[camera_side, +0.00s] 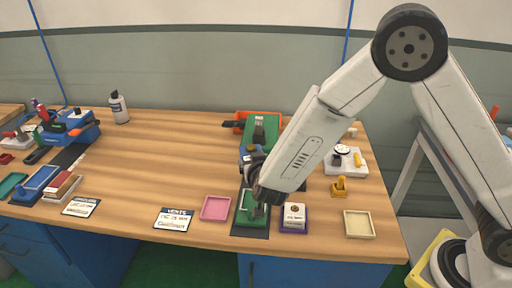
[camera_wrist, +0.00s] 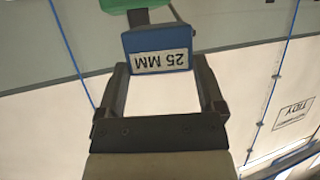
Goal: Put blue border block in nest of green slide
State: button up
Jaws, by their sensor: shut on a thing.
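The blue border block (camera_wrist: 181,40), with a white "25 MM" label upside down in the wrist view, sits between the two fingers of my gripper (camera_wrist: 160,66), which is shut on it. A green piece (camera_wrist: 122,4) shows past the block at the top of that view. In the side view my gripper is mostly hidden by my arm. A green slide-like piece (camera_side: 243,216) with a grey knob lies on a dark mat just below my wrist. Another green piece (camera_side: 271,131) with a grey part stands behind. I cannot tell which holds the nest.
A pink tray (camera_side: 216,208) lies left of the mat. A purple-edged box (camera_side: 294,226) stands close on its right. A yellow piece (camera_side: 339,187), a white tray (camera_side: 333,168) and a cream tray (camera_side: 359,225) are further right. The left middle of the table (camera_side: 150,165) is clear.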

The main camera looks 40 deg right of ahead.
jog(key=s+a+f+m+g+h, duration=0.2)
jog(key=s+a+f+m+h, duration=0.1)
jog(key=s+a, duration=0.3)
jog(key=shift+s+a+f, duration=0.4)
jog(key=shift+a+f, duration=0.05)
jog(key=shift+f, duration=0.1)
jog(key=w+a+f, duration=0.1)
jog(key=w+f, duration=0.1)
jog(key=w, duration=0.2)
jog(key=w+a+f, duration=0.1)
jog(key=w+f, duration=0.2)
jog(key=w, duration=0.1)
jog(key=w+a+f, duration=0.1)
jog(key=w+f, duration=0.2)
jog(key=w, duration=0.1)
jog(key=shift+a+f, duration=0.15)
jog(key=shift+a, duration=0.2)
jog(key=shift+w+a+f, duration=0.1)
jog(key=shift+w+f, duration=0.2)
jog(key=shift+f, duration=0.05)
jog(key=shift+w+f, duration=0.1)
jog(key=shift+w+a+f, duration=0.1)
jog(key=shift+w+f, duration=0.15)
jog(key=shift+f, duration=1.4)
